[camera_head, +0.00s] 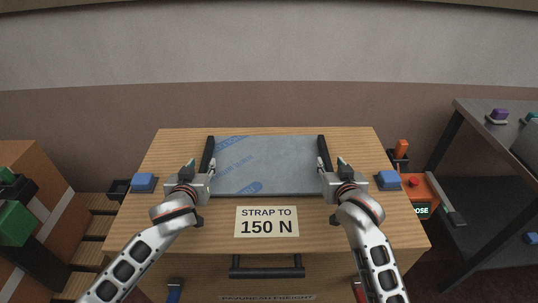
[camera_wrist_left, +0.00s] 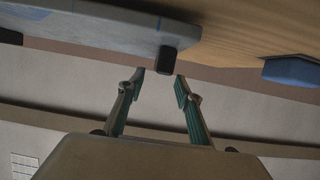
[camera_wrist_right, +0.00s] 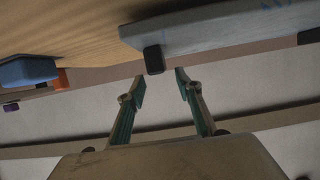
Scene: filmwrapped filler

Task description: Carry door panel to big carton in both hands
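The door panel (camera_head: 265,165), a flat grey-blue sheet with blue printing, lies on a wooden top (camera_head: 265,265). A black bar runs along its left edge (camera_head: 208,154) and another along its right edge (camera_head: 323,153). My left gripper (camera_head: 206,168) is by the left bar and my right gripper (camera_head: 325,168) by the right bar. In the left wrist view, the fingers (camera_wrist_left: 160,80) are apart, with a black bar end (camera_wrist_left: 167,60) just ahead of the gap. In the right wrist view, the fingers (camera_wrist_right: 159,82) are likewise apart before a bar end (camera_wrist_right: 154,60).
A label (camera_head: 266,221) reads "STRAP TO 150 N". Blue blocks sit at the left (camera_head: 143,183) and right (camera_head: 388,180) of the top. A brown box (camera_head: 42,170) stands at far left, beside wooden slats (camera_head: 98,224). A grey table (camera_head: 500,135) stands at right.

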